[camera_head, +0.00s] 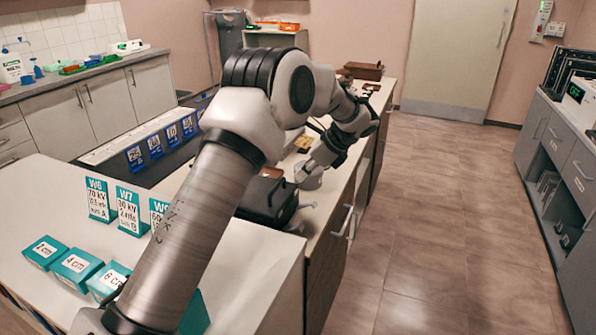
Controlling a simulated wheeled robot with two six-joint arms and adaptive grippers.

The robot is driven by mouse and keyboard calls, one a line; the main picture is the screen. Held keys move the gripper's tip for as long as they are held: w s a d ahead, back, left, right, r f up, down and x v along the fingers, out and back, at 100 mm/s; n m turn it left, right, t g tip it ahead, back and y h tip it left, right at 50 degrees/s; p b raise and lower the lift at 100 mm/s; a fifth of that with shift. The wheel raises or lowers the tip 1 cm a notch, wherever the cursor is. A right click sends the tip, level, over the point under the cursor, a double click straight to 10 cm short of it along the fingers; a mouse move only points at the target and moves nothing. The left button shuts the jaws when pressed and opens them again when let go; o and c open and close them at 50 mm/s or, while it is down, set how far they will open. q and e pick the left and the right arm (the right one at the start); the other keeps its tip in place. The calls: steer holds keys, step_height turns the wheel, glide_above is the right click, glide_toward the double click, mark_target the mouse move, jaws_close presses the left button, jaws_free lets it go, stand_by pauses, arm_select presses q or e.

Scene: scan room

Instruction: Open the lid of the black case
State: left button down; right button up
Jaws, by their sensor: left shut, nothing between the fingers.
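The black case (283,204) sits on the white counter, partly hidden behind my left arm. Its visible top looks closed, though much of the lid is covered. My left arm rises from the bottom left, bends at the top, and reaches down to the counter. My left gripper (311,172) is shut and empty just beyond the right rear part of the case. From this angle I cannot tell whether its fingers touch the case. My right gripper is not in view.
Teal labelled blocks (75,266) and upright cards (129,210) stand on the near counter. A brown box (363,70) sits at the far end. The tiled floor (430,220) to the right is clear, with a grey cabinet (570,180) beyond.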

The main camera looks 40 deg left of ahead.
mark_target(278, 195)
arm_select(q)
steer(key=x, duration=0.6)
steer(key=shift+s+a+f, duration=0.1)
steer(key=shift+a+f, duration=0.1)
steer(key=shift+a, duration=0.2)
steer(key=shift+a+f, duration=0.1)
steer(key=shift+f, duration=0.2)
steer(key=shift+r+p, duration=0.1)
steer(key=shift+p, duration=0.2)
